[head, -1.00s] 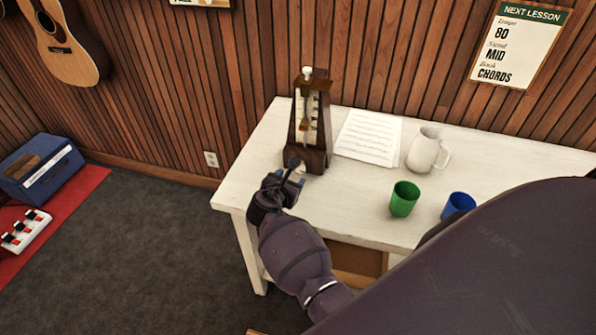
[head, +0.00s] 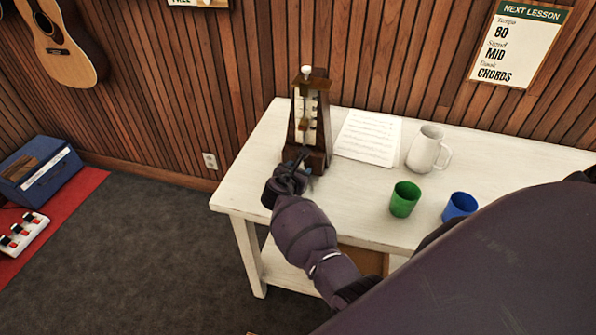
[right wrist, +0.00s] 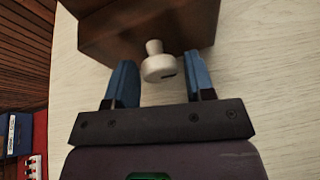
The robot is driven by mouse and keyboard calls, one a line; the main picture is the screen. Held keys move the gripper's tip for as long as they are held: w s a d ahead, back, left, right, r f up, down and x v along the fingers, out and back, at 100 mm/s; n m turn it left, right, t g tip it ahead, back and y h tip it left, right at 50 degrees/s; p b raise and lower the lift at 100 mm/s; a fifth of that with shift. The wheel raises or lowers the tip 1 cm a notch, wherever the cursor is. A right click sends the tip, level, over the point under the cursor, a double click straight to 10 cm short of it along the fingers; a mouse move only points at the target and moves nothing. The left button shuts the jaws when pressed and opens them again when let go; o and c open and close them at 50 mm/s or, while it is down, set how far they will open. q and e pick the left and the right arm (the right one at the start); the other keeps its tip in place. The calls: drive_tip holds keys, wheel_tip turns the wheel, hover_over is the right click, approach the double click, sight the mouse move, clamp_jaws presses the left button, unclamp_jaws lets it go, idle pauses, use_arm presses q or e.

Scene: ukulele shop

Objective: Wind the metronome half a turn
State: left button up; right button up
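The metronome (head: 309,118) is a dark wooden pyramid with a pale scale, standing upright at the left end of the white table (head: 262,183). Its pale winding key (right wrist: 158,66) sticks out from the dark wooden face in the right wrist view. My right gripper (right wrist: 160,80) is open, with one blue finger on each side of the key and a visible gap to both. In the head view my right gripper (head: 298,165) is low in front of the metronome and hides the key. My left gripper is not in view.
Sheet music (head: 368,138) lies right of the metronome, with a white mug (head: 425,150) beyond it. A green cup (head: 404,199) and a blue cup (head: 459,206) stand nearer the front edge. A wood-panelled wall (head: 400,60) is behind the table.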

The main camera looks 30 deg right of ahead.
drive_tip(key=c, duration=0.6)
drive_tip(key=shift+c, duration=0.2)
